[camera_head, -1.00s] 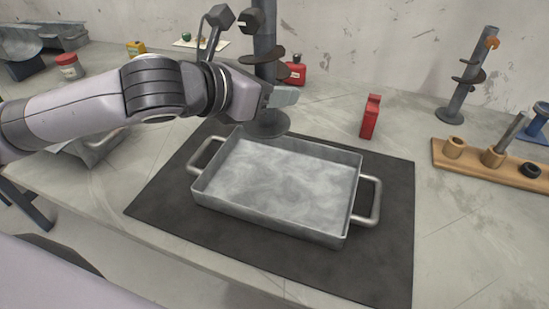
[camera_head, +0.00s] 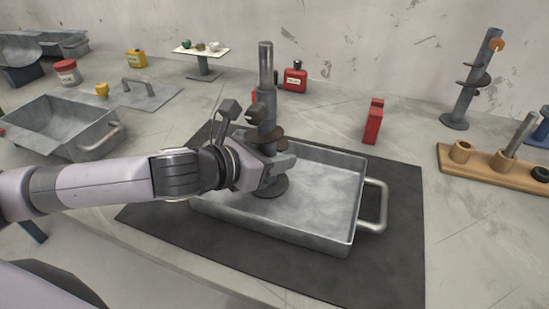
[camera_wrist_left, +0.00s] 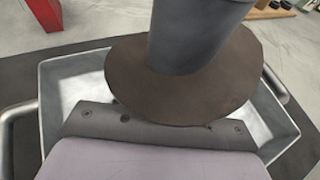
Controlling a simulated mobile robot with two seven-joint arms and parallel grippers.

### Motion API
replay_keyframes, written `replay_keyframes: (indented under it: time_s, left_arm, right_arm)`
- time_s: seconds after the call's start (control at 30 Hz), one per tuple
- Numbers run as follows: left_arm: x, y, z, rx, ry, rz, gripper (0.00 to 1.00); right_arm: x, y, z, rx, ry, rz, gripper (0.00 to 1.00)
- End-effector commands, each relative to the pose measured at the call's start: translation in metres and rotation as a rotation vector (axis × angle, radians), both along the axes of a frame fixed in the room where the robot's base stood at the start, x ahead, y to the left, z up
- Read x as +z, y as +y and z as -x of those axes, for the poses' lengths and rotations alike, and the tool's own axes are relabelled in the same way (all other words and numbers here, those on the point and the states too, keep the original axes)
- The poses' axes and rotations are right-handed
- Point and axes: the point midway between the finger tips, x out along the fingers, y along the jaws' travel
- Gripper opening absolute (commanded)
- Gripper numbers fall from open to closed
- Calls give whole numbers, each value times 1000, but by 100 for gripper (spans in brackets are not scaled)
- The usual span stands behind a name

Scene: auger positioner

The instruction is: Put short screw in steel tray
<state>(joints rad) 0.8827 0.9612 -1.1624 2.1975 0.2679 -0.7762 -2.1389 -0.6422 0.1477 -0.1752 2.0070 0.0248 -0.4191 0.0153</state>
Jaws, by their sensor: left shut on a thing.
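The steel tray (camera_head: 330,200) is a shallow grey pan with side handles on a dark mat. My left gripper (camera_head: 277,168) is shut on a grey upright screw (camera_head: 266,65) with brown discs, which I take to be the short screw. The screw is over the left part of the tray, with its round foot (camera_head: 272,187) inside the outline; I cannot tell if it touches the floor. In the left wrist view the screw shaft (camera_wrist_left: 195,35) and a brown disc (camera_wrist_left: 185,85) hide much of the tray (camera_wrist_left: 52,105). My right gripper is not in view.
A similar screw (camera_head: 469,90) stands at the back right, near a wooden rack (camera_head: 490,170). A red block (camera_head: 373,122) stands behind the tray. Another metal pan (camera_head: 60,120) is at the left. Red bottle (camera_head: 295,77) stands at the back. The mat's right side (camera_head: 400,220) is clear.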

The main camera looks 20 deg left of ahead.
Motion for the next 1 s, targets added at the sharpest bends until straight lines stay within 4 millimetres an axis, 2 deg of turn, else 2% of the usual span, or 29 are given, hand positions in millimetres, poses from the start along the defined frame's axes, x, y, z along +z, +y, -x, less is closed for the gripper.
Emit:
replay_keyframes:
  time_s: [0.37, 0.4, 0.47, 0.83, 1.0]
  left_arm:
    - [1, 0, -1, -2, -10, 3, 0]
    - [-3, 0, 0, 0, -1, 0, 45]
    - [-3, 0, 0, 1, -1, 0, 64]
    - [2, 0, 0, 1, -2, 0, 64]
    - [8, 10, 15, 2, 0, -2, 64]
  right_arm:
    - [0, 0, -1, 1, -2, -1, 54]
    - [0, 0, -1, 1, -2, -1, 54]
    - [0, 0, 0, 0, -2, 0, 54]
    - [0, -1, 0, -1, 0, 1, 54]
    - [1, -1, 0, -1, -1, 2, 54]
